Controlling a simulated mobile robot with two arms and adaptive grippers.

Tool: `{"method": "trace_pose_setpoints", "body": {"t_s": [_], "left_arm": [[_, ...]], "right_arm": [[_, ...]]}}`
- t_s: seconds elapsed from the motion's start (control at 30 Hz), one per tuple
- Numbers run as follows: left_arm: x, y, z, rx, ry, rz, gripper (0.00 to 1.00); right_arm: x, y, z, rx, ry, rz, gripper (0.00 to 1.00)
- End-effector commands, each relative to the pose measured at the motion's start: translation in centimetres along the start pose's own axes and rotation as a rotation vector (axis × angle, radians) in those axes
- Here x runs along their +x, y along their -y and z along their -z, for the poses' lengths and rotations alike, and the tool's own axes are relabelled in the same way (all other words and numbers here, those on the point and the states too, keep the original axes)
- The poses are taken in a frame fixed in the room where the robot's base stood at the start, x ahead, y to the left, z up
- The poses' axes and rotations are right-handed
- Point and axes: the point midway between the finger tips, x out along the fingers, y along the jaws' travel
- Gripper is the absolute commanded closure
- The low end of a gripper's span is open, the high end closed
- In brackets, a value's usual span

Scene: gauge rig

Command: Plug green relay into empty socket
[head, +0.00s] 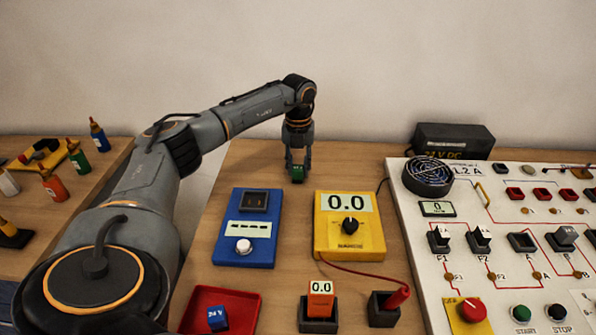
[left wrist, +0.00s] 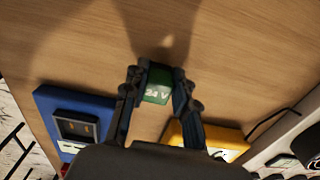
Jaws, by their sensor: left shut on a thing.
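The green relay (head: 298,174) is held between the fingertips of my left gripper (head: 298,168), at the back of the wooden table, behind the blue tester. In the left wrist view the green relay (left wrist: 158,86), marked "24 V", sits between the two fingers of the left gripper (left wrist: 158,82). I cannot tell whether its underside touches the table. My right gripper is not in view.
The blue tester (head: 243,247) has a dark socket (head: 254,201). A yellow meter (head: 349,241) has a red lead to a probe in a dark holder (head: 385,310). A red tray (head: 240,305) holds a blue block (head: 217,318). A round fan (head: 428,176) stands on the panel's (head: 415,230) back left.

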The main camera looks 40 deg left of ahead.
Motion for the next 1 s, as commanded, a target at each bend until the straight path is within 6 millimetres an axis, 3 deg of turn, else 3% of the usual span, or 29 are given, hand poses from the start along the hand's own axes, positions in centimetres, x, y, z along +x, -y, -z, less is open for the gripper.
{"method": "trace_pose_setpoints", "body": {"t_s": [0.27,0.43,0.7,1.0], "left_arm": [[-1.0,0.1,0.0,0.000,0.002,0.002,1.00],[-3.5,0.0,0.1,0.001,0.003,0.003,1.00],[-8.9,-1.0,4.8,0.002,0.006,0.002,1.00],[-11.5,-2.1,10.7,0.002,0.002,0.000,1.00]], "right_arm": [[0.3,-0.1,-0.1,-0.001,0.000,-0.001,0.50],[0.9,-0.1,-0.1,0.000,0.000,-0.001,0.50],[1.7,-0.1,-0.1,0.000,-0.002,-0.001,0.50],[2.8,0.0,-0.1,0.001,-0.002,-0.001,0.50]]}}
